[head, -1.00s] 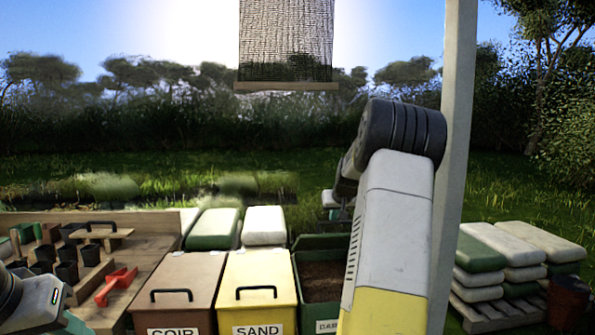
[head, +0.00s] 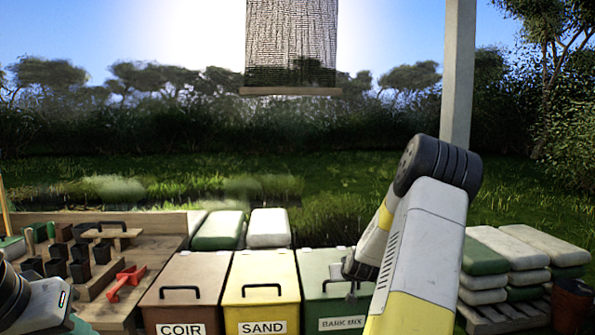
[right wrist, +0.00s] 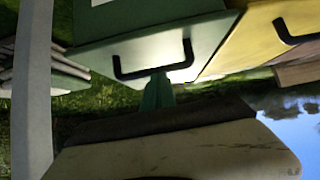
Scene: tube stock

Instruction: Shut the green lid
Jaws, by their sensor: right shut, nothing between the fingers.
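The green lid (head: 318,267) lies down over the green bark mix bin (head: 309,325), about level with the lids beside it. Its black handle (head: 328,284) is partly hidden by my right arm. In the right wrist view the green lid (right wrist: 150,50) and its handle (right wrist: 152,72) fill the upper middle. My right gripper (head: 352,270) is at the lid's right part, and its green fingers (right wrist: 158,92) are shut and empty close to the handle. I cannot tell whether they touch the lid. My left arm shows at the lower left edge; its fingers are not clearly seen.
A yellow sand bin (head: 261,275) and a brown coir bin (head: 183,279), both lidded, stand to the left. A wooden bench (head: 150,262) holds pots and a red tool (head: 125,281). Stacked sacks (head: 505,250) and a grey post (head: 458,75) are at the right.

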